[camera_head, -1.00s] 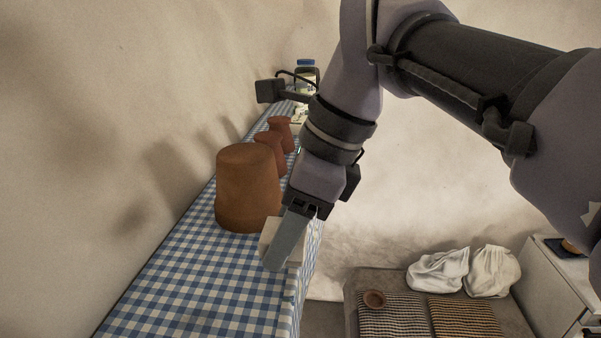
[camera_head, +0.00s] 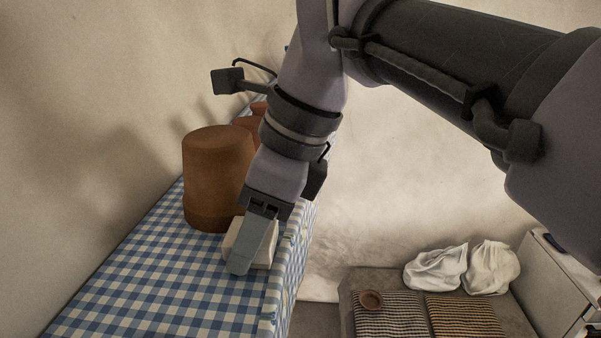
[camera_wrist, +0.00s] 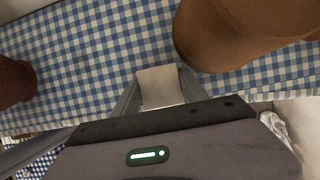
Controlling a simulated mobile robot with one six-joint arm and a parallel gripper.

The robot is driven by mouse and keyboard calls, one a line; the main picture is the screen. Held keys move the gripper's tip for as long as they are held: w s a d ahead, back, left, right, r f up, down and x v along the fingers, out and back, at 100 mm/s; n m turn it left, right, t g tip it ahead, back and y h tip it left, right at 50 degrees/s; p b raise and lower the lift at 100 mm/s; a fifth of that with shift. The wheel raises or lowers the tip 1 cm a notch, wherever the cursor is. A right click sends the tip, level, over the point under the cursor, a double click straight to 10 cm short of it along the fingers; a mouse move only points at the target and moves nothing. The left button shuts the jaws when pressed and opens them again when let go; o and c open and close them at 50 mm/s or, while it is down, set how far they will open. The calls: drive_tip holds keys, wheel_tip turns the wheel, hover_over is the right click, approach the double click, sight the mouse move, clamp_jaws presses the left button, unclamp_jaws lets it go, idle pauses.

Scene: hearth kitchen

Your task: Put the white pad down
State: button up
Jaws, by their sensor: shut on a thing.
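The white pad (camera_head: 234,243) is a small pale block between the fingers of my gripper (camera_head: 250,248), low over the blue-and-white checked cloth (camera_head: 150,300). It also shows between the two fingers in the wrist view (camera_wrist: 160,86). My gripper is shut on it. One finger covers part of the pad in the head view. I cannot tell whether the pad touches the cloth.
A large upturned brown pot (camera_head: 215,180) stands close behind the pad. Smaller reddish pots (camera_head: 250,122) stand farther back, partly hidden by my arm. The cloth's right edge is near the pad. The cloth in front is clear. A bench with cushions (camera_head: 385,318) is lower right.

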drive_tip(key=o, duration=1.2)
drive_tip(key=shift+d+f, duration=0.1)
drive_tip(key=shift+f, duration=0.15)
drive_tip(key=shift+w+f, duration=0.1)
drive_tip(key=shift+w, duration=0.05)
drive_tip(key=shift+f, duration=0.1)
drive_tip(key=p+v, duration=0.1)
drive_tip(key=v, duration=0.3)
drive_tip(key=p+v, duration=0.1)
drive_tip(key=v, duration=0.3)
drive_tip(key=p+v, duration=0.2)
drive_tip(key=v, duration=0.3)
drive_tip(key=shift+a, duration=0.3)
